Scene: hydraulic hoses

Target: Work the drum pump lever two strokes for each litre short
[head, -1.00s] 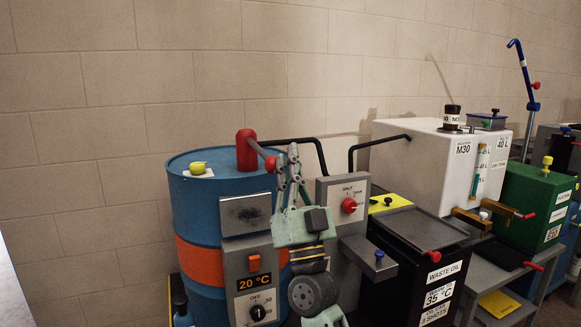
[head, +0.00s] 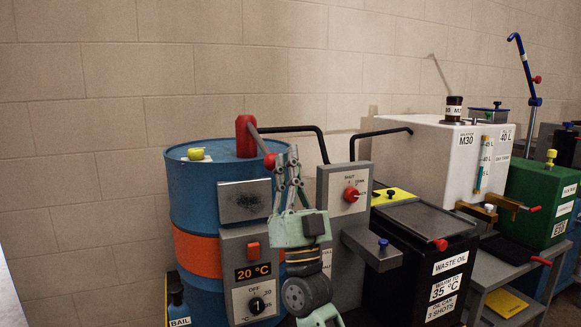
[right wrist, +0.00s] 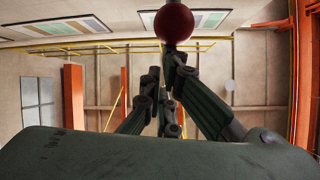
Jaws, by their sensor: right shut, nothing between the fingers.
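The blue drum (head: 215,200) with an orange band stands left of centre in the head view. Its red pump head (head: 246,136) carries a grey lever (head: 257,140), sloping down to a red knob (head: 271,161). My right gripper (head: 288,155) points up beside the knob, fingers together and empty. In the right wrist view the red knob (right wrist: 173,23) is just beyond the fingertips (right wrist: 168,75); I cannot tell whether they touch. The white M30 tank (head: 430,155) has a sight tube (head: 484,165) with litre marks; its exact level is unclear. My left gripper is out of view.
A grey panel (head: 343,190) with a red switch knob stands right of the drum. Further right are the black waste oil bin (head: 400,270), a green tank (head: 535,200) and a blue stand pipe (head: 527,70). A yellow-green object (head: 196,154) sits on the drum top.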

